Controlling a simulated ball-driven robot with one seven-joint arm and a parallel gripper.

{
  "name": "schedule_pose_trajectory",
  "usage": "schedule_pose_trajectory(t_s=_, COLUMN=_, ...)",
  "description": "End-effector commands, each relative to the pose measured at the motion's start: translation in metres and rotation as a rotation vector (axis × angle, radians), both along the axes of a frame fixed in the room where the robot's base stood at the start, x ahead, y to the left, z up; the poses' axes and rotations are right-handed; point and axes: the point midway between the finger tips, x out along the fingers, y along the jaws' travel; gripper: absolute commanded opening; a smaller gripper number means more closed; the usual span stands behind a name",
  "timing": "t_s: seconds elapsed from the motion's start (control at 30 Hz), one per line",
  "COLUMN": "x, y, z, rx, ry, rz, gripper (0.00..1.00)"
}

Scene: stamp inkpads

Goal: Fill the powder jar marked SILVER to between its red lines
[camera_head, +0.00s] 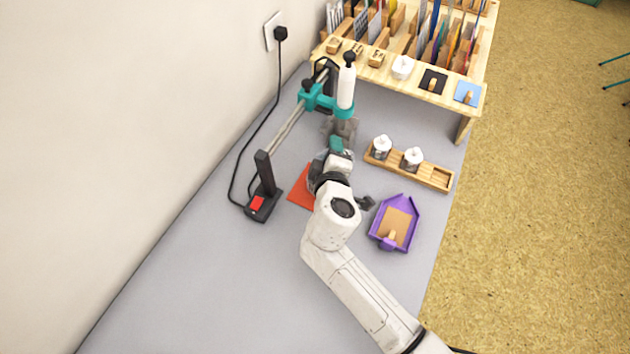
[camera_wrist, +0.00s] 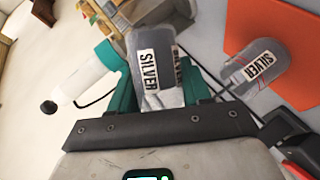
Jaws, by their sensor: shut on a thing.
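My gripper (camera_wrist: 165,95) is shut on a grey container labelled SILVER (camera_wrist: 152,62), held between its teal fingers. In the head view my gripper (camera_head: 337,146) is beneath the teal and white stand tool, with the container (camera_head: 345,131) partly hidden. A clear jar marked SILVER (camera_wrist: 258,66), with red lines, is at the right in the wrist view, apart from the held container. It appears beside or over the orange mat (camera_wrist: 275,40); I cannot tell how much powder is inside. In the head view my arm largely covers the jar, and the orange mat (camera_head: 299,193) shows left of my wrist.
The stand (camera_head: 290,130) with its white tool (camera_head: 346,88) is close to my gripper. A wooden rack (camera_head: 434,178) with two white-lidded jars is to the right. A purple tray (camera_head: 397,244) is at lower right. A full wooden shelf (camera_head: 470,95) is behind. The near-left table is clear.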

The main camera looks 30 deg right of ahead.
Motion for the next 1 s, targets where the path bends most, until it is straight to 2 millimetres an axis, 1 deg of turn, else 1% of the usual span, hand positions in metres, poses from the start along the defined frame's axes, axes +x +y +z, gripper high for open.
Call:
schedule_pose_trajectory(t_s=0.83, x=0.0001, y=-0.0009, z=-0.0021, rx=-0.07, ry=0.01, rz=0.0, gripper=0.17)
schedule_pose_trajectory(t_s=1.0, x=0.0, y=-0.001, z=-0.0049, rx=-0.092, ry=0.014, rz=0.0, gripper=0.17)
